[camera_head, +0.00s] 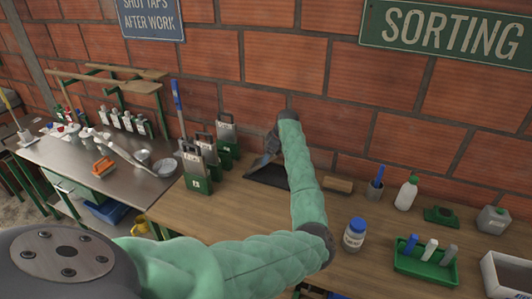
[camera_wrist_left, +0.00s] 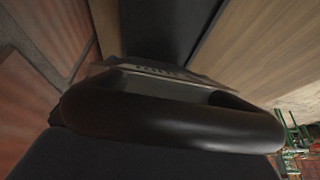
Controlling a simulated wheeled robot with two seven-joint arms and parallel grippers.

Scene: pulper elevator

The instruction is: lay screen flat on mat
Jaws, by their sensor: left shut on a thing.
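My left gripper (camera_head: 270,146) is at the back of the wooden table, partly hidden by my green-sleeved forearm. It is shut on the dark rounded handle of a screen (camera_wrist_left: 170,124). The screen's grey metal part with lettering (camera_wrist_left: 155,70) shows beyond the handle in the left wrist view; a sliver of grey (camera_head: 262,160) shows below the gripper in the head view. The dark mat (camera_head: 268,174) lies under and in front of it, and also shows in the left wrist view (camera_wrist_left: 170,28). I cannot tell whether the screen touches the mat. My right gripper is out of view.
Three metal plates with handles stand in green bases (camera_head: 197,183) left of the mat. A wooden block (camera_head: 338,185) lies right of it, by the brick wall. A blue-lidded jar (camera_head: 354,235) and a green rack (camera_head: 425,262) stand further right.

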